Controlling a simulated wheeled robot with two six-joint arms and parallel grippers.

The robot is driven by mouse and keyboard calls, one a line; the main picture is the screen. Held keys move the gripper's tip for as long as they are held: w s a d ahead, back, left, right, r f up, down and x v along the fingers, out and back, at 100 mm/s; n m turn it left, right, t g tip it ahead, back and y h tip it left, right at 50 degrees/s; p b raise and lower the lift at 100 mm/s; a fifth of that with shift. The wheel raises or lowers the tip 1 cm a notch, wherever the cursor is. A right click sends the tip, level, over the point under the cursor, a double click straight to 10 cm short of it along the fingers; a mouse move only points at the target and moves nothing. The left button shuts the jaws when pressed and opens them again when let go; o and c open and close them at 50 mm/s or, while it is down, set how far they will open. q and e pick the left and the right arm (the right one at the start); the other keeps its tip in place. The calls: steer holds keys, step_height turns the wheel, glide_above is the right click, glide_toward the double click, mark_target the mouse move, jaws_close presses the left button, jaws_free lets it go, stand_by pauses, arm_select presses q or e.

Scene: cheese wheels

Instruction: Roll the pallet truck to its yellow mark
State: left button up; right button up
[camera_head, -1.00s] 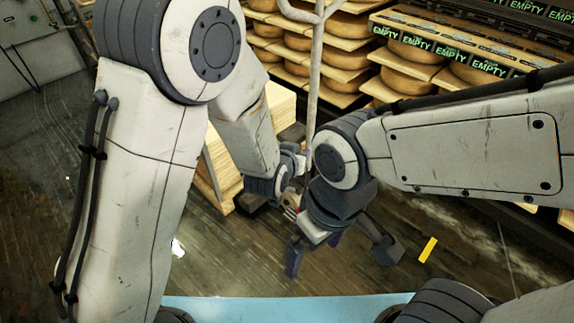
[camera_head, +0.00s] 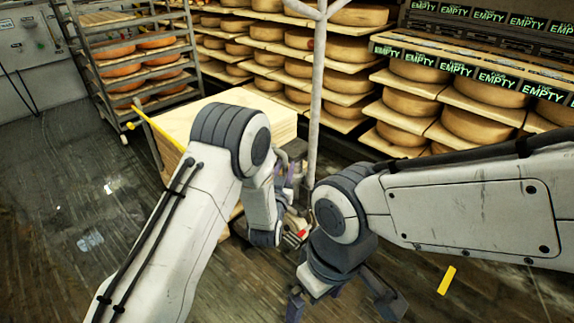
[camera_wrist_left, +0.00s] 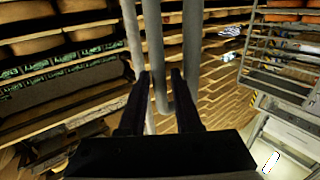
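The pallet truck's pale upright handle (camera_head: 314,105) rises in the middle of the head view. A stack of pale boards (camera_head: 205,113) stands just left of it; the truck's base is mostly hidden by my arms. The yellow mark (camera_head: 446,280) lies on the floor at lower right. My left gripper (camera_head: 292,174) is close to the handle, partly hidden by its own arm. In the left wrist view its two dark fingers (camera_wrist_left: 160,76) are apart, with grey handle tubes (camera_wrist_left: 158,50) just ahead; contact cannot be told. My right gripper (camera_head: 342,305) is spread open and empty, pointing down.
Shelves of cheese wheels (camera_head: 410,95) run along the back and right. A metal rack (camera_head: 130,60) with orange cheeses stands at back left. A yellow bar (camera_head: 155,132) shows at the boards' left side. Wooden floor (camera_head: 60,240) is open at left and around the mark.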

arm_select(q)
steer(key=w, duration=0.3)
steer(key=shift+w+d+b, duration=0.15)
steer(key=shift+d+b, duration=0.15)
steer(key=shift+d, duration=0.05)
jaws_close()
stand_by(1.2)
